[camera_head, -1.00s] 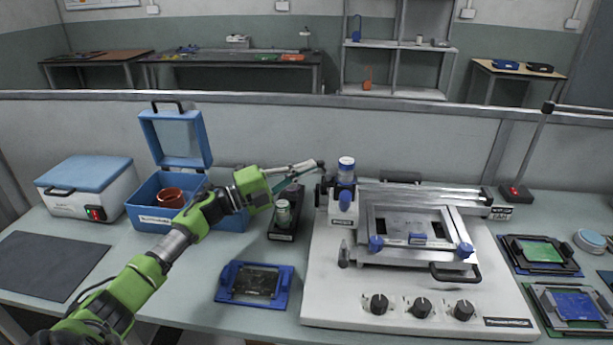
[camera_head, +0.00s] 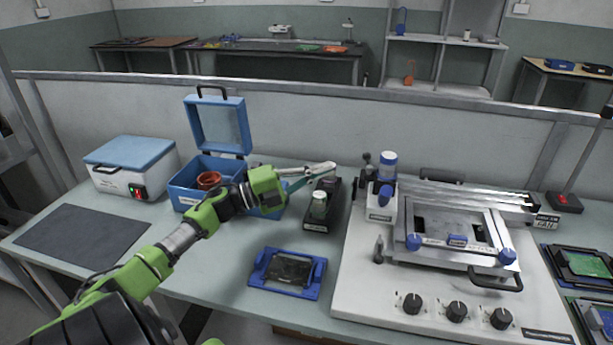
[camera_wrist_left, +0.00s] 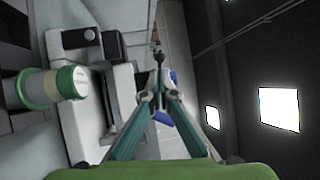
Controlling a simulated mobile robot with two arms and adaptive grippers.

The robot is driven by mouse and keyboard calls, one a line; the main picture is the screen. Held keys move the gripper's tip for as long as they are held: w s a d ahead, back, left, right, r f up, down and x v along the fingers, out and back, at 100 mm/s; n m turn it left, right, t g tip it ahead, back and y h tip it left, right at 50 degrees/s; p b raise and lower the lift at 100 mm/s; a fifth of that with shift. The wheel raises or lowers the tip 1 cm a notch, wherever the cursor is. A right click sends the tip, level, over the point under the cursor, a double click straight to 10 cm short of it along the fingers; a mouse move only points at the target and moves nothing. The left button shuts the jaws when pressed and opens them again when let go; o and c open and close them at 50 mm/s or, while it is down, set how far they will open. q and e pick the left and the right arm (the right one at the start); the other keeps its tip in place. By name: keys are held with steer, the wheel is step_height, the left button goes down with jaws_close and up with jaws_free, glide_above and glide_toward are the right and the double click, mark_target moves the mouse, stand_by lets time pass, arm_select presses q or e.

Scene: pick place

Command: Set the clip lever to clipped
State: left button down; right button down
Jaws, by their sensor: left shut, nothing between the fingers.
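A white block (camera_head: 380,212) with a blue lever-like part (camera_head: 386,195) on its front and a blue-and-white capped cylinder (camera_head: 388,164) above stands at the machine's back left. A small dark upright piece (camera_head: 367,160) shows at its left. No label tells me which part is the clip lever. My right gripper is out of view.
An open blue box (camera_head: 190,199) with a brown pot (camera_head: 209,180) lies left. A blue-framed tray (camera_head: 288,274) lies in front. The white machine base (camera_head: 370,310) fills the right.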

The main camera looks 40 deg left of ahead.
arm_select(q)
steer(key=shift+v, duration=2.2)
